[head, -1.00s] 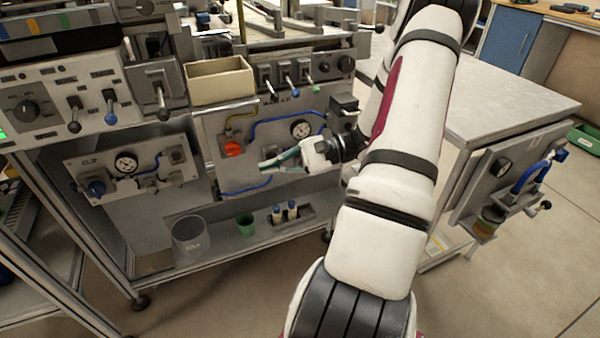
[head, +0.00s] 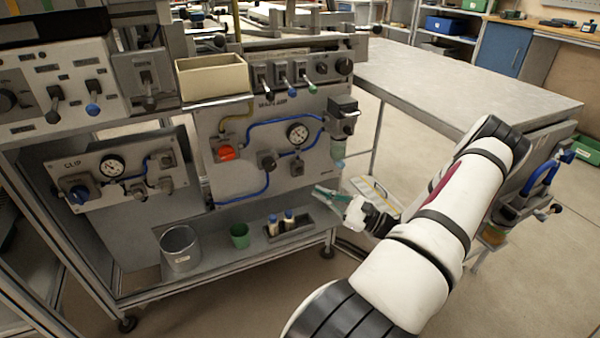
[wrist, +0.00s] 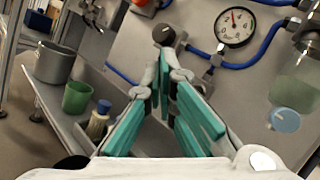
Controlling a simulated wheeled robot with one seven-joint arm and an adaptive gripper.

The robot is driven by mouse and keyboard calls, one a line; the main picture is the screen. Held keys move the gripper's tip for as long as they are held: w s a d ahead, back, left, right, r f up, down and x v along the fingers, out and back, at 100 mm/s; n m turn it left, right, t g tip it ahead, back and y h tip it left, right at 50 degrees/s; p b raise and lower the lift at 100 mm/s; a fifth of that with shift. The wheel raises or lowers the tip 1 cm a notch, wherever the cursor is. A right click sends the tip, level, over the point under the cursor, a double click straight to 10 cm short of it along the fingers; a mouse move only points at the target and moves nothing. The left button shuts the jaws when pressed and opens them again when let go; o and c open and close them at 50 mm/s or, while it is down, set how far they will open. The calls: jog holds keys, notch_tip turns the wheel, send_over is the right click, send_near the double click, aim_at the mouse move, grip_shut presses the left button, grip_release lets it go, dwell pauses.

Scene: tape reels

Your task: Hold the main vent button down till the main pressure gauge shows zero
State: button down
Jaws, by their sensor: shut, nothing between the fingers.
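The main panel (head: 225,185) has a round white gauge (head: 297,133), which also shows in the wrist view (wrist: 235,26). Its needle points roughly upward in the wrist view; the figures are too small to read. A red knob (head: 226,153) sits left of the gauge. A dark fitting with a round knob (head: 267,160) sits lower, between blue hoses; a dark round knob also shows beyond the fingertips in the wrist view (wrist: 168,35). I cannot tell which part is the vent button. My gripper (head: 318,191) is shut and empty, low in front of the panel's right lower corner.
A clear bowl with a blue-grey knob (wrist: 285,120) hangs at the panel's right. The shelf below holds a metal can (head: 180,250), a green cup (head: 240,236) and small bottles (head: 289,219). A second panel with a gauge (head: 113,166) stands left.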

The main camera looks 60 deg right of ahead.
aim_at(300, 170)
jog(key=w+d+b, duration=0.2)
jog(key=w+d, duration=0.2)
jog(key=w, duration=0.3)
jog(key=shift+w+d, duration=0.3)
jog(key=shift+w+d, duration=0.1)
jog(key=shift+w, duration=0.05)
dwell(1.4)
jog(key=shift+w+d, duration=0.1)
jog(key=shift+w, duration=0.1)
jog(key=shift+w+d, duration=0.2)
jog(key=shift+w, duration=0.15)
dwell(2.4)
